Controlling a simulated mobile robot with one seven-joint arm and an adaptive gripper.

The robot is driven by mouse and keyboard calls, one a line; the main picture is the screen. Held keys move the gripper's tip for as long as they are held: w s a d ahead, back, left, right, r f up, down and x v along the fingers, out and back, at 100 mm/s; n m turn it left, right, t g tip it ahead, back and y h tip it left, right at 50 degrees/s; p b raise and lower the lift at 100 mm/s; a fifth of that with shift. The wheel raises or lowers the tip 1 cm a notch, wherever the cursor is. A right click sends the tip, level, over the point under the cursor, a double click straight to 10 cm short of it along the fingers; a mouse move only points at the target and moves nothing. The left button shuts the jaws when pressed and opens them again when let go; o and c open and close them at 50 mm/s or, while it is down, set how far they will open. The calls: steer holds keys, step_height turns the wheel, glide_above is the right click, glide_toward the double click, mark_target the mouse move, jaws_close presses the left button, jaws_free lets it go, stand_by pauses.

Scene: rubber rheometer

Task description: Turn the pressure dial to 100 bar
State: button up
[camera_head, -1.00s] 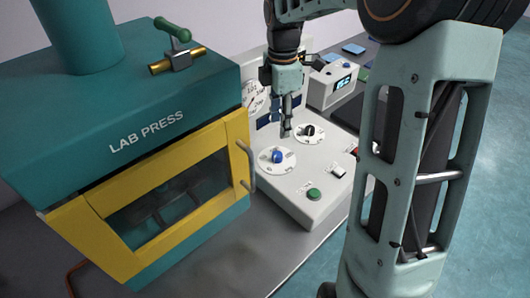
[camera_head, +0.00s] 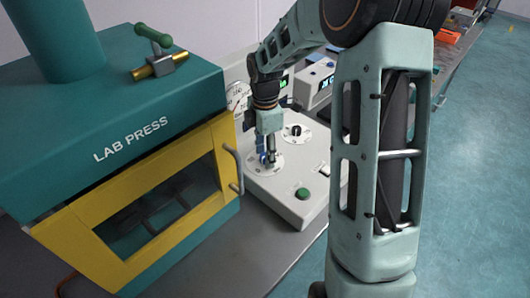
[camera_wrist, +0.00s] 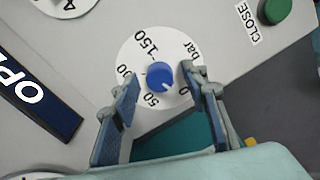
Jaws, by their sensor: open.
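The pressure dial has a blue knob (camera_wrist: 160,75) on a round white scale (camera_wrist: 133,52) marked 50, 150 and "bar" in the wrist view; other numbers are partly hidden by my fingers. The knob's pale mark points toward the lower right of that picture, between the 50 and the partly hidden 0. My gripper (camera_wrist: 158,92) is open, with one finger on each side of the knob, and does not visibly grip it. In the head view my gripper (camera_head: 267,158) points down over the dial's scale (camera_head: 262,168), largely covering the blue knob.
The control box (camera_head: 265,190) also carries a black knob (camera_head: 295,130) behind the dial and a green button (camera_head: 302,193) in front. The lab press (camera_head: 120,150), with its door handle (camera_head: 233,168), stands close on the left. A device with a display (camera_head: 315,85) stands behind.

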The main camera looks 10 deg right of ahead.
steer(key=shift+c, duration=0.2)
jaws_close()
